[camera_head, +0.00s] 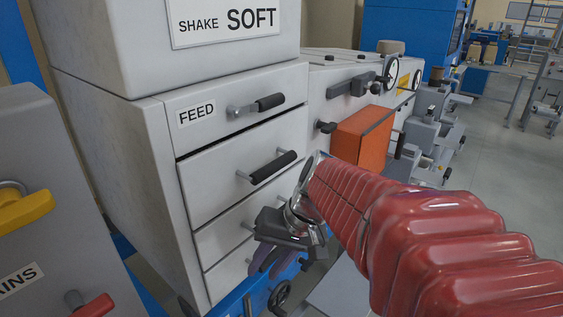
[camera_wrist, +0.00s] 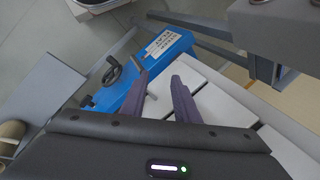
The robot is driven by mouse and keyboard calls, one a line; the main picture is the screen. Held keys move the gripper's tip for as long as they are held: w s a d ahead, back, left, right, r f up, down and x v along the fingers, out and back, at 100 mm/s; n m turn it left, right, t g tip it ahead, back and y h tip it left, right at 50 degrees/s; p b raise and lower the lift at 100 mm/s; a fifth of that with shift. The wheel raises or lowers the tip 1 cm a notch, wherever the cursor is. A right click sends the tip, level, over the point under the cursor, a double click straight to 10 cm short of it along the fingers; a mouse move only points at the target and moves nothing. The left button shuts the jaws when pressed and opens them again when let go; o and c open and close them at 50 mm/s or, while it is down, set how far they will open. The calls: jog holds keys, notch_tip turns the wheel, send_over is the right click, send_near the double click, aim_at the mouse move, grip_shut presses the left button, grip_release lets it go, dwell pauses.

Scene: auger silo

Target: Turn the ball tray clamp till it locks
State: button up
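No part is clearly marked as the ball tray clamp. In the wrist view a blue unit (camera_wrist: 118,100) carries a white label (camera_wrist: 163,44), too small to read, and a dark handwheel (camera_wrist: 112,72). A short grey bar (camera_wrist: 152,96) shows close to the left finger; I cannot tell whether they touch. My gripper (camera_wrist: 160,80) has its two purple fingers apart with a gap between them. In the head view my gripper (camera_head: 268,265) points down beside the lower white drawers, above the blue base, and partly hides them.
A white cabinet has a FEED drawer (camera_head: 232,106) and drawers below with protruding black handles (camera_head: 270,167). An orange box (camera_head: 362,137) sits behind my arm. A grey housing with a yellow handle (camera_head: 22,212) and a red handle (camera_head: 95,307) stands at left. Open floor (camera_head: 500,170) lies at right.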

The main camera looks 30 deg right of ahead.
jog(key=s+a+r+n+t+h, duration=0.2)
jog(key=s+a+r+n+h, duration=0.1)
jog(key=s+a+n+h, duration=0.1)
jog(key=shift+s+a+n+t, duration=0.3)
jog(key=shift+s+a+n, duration=0.45)
jog(key=shift+s, duration=0.25)
jog(key=shift+r, duration=0.1)
